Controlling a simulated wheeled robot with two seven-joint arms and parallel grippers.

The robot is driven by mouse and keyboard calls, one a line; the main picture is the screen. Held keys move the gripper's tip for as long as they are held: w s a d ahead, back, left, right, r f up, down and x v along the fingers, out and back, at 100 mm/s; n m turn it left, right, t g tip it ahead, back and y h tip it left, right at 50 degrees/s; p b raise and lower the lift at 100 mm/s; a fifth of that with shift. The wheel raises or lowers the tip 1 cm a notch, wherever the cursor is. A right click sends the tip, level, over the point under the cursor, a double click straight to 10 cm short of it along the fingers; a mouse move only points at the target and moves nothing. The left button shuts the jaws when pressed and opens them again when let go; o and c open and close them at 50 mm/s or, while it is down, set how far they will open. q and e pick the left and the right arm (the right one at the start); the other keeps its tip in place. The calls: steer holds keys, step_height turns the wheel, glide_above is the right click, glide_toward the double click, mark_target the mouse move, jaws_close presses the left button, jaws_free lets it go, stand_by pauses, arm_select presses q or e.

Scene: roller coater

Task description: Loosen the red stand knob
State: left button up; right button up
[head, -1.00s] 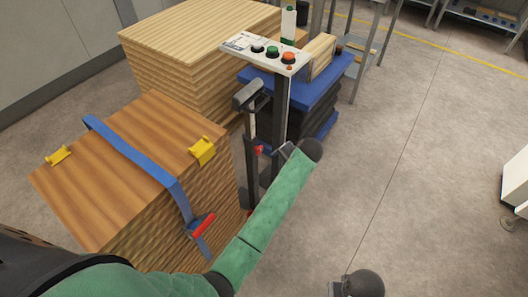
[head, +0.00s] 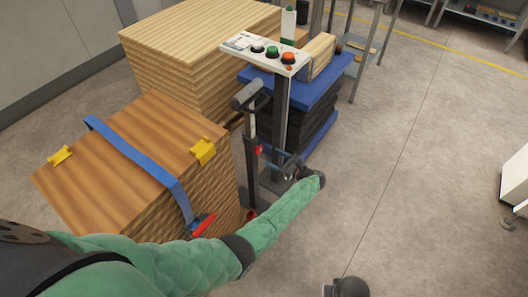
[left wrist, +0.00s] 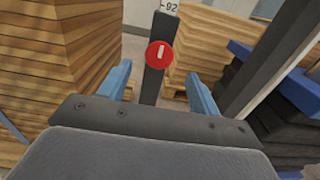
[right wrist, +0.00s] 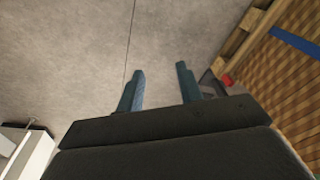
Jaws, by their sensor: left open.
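The red stand knob (head: 259,149) sits on the dark upright post (head: 251,170) of the stand beside the strapped wood stack. In the left wrist view the round red knob (left wrist: 160,54) has a pale mark on its face and lies ahead of and between the two blue fingertips. My left gripper (head: 274,159) is open and empty, its fingers pointing at the post, apart from the knob. It also shows in the left wrist view (left wrist: 160,80). My right gripper (right wrist: 160,85) is open and empty in the right wrist view, over bare floor.
A control panel (head: 266,52) on a grey column stands just behind the post. The wood stack (head: 130,165) with a blue strap and red-handled buckle (head: 203,225) is at left. A blue-topped lift table (head: 320,85) stands behind.

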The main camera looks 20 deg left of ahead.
mark_target(261, 150)
arm_select(q)
steer(key=shift+p+x, duration=0.7)
steer(key=shift+x, duration=2.4)
arm_select(e)
step_height(261, 150, down, 7)
steer(key=shift+s+d+r, duration=0.2)
steer(key=shift+s+d, duration=0.05)
steer(key=shift+s, duration=0.2)
arm_select(q)
steer(key=c, duration=0.9)
